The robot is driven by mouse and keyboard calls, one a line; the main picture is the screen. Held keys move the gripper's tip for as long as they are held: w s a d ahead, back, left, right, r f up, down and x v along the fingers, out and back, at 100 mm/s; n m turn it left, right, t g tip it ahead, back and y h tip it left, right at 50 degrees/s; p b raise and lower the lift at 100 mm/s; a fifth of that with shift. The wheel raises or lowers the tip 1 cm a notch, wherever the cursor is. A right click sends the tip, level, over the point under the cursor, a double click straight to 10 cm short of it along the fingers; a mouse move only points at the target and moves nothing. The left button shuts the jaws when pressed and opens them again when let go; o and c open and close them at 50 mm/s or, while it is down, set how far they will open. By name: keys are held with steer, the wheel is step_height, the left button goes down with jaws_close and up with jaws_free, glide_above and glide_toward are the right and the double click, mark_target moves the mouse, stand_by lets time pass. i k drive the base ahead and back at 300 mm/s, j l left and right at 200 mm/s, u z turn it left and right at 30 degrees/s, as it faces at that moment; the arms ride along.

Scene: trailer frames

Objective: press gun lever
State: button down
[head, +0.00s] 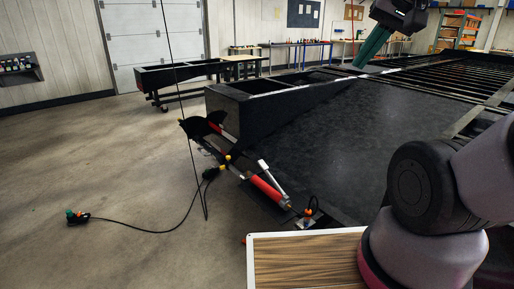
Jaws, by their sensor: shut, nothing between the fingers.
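My gripper (360,63) has teal fingers and is at the top right, over the trailer frame. It is shut and empty, far from the gun and lever.
The black trailer frame (228,107) fills the middle and right. A wood-topped surface (305,262) is at the bottom. A black cable (135,229) runs over the floor to a plug. The concrete floor (85,160) at left is mostly clear.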

mark_target(262, 165)
steer(key=i+j, duration=0.3)
steer(key=i, duration=0.2)
steer(key=i+j+z, duration=0.1)
steer(key=i+j, duration=0.25)
steer(key=i, duration=0.15)
